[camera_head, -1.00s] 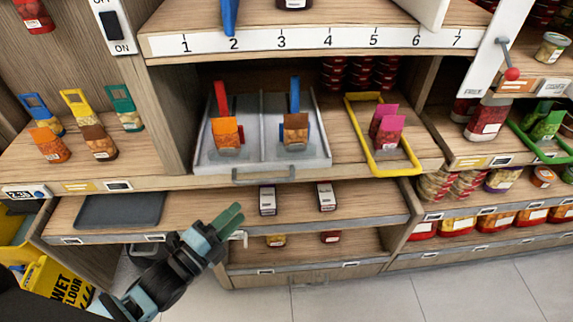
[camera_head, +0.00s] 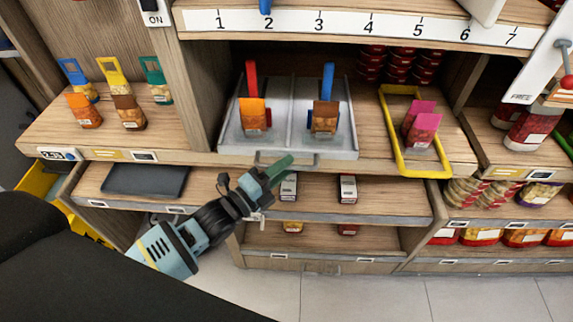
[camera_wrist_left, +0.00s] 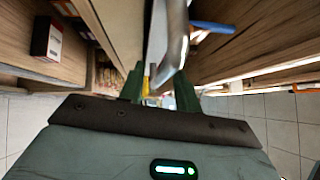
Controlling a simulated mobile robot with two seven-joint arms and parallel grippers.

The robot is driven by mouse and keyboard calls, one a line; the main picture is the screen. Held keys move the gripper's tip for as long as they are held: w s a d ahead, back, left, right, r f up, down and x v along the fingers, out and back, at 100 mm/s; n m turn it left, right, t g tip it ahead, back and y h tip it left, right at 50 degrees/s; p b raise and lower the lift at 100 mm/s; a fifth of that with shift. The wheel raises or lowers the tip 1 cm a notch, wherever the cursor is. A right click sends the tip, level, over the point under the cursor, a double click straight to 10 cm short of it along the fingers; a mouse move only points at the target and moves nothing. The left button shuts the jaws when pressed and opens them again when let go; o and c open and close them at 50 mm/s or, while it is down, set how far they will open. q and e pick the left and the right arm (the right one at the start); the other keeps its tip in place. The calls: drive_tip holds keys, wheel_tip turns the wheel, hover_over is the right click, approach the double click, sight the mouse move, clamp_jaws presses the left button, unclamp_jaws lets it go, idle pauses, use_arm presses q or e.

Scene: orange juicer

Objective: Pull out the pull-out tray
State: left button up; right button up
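The pull-out tray (camera_head: 287,152) is a grey, two-lane tray on the middle shelf. It holds an orange packet (camera_head: 253,112) and a brown packet (camera_head: 324,118) with upright red and blue pieces. Its grey bar handle (camera_head: 306,167) sticks out at the front edge. My left gripper (camera_head: 278,170) is at the left part of this handle, coming from the lower left. In the left wrist view the handle (camera_wrist_left: 176,40) runs between the two green fingers (camera_wrist_left: 158,85), which stand apart. Contact is not clear. My right gripper is not in view.
A yellow-framed tray (camera_head: 428,172) with pink packets stands to the right. Small boxes (camera_head: 347,188) stand on the shelf below, and a dark flat tray (camera_head: 145,179) lies at the left. Open floor (camera_head: 360,295) lies in front of the shelves.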

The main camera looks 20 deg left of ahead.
use_arm(q)
drive_tip(key=shift+w+d, duration=0.3)
drive_tip(key=shift+w, duration=0.2)
clamp_jaws()
